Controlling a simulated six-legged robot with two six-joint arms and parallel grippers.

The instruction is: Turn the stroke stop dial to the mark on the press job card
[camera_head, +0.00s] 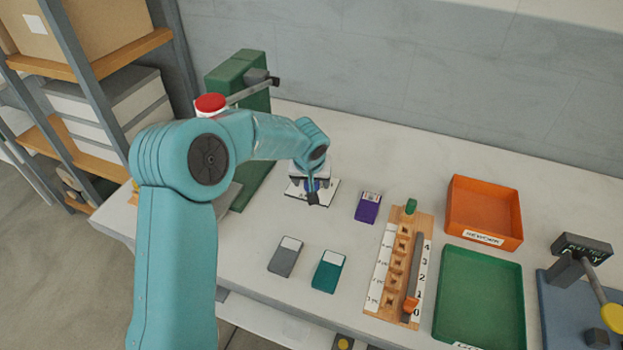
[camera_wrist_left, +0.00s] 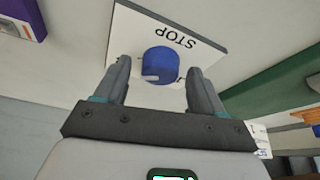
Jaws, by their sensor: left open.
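The stroke stop dial is a round blue knob (camera_wrist_left: 161,65) with a pale mark on its side, on a white plate (camera_wrist_left: 215,28) lettered STOP. In the head view the plate (camera_head: 331,188) lies at the foot of the green press (camera_head: 262,150), with the dial mostly hidden by my gripper. My left gripper (camera_wrist_left: 158,72) is open, its fingers on either side of the dial with a gap at each side. I cannot tell how far down they reach. My right gripper is not in view. I cannot make out the press job card for certain.
Purple (camera_head: 368,207), grey (camera_head: 286,256) and teal (camera_head: 328,270) boxes lie nearby. A wooden numbered rack (camera_head: 393,285), an orange tray (camera_head: 484,207) and a green tray (camera_head: 480,300) stand to the right. A shelf (camera_head: 90,75) is at the left. Bare bench lies between the boxes.

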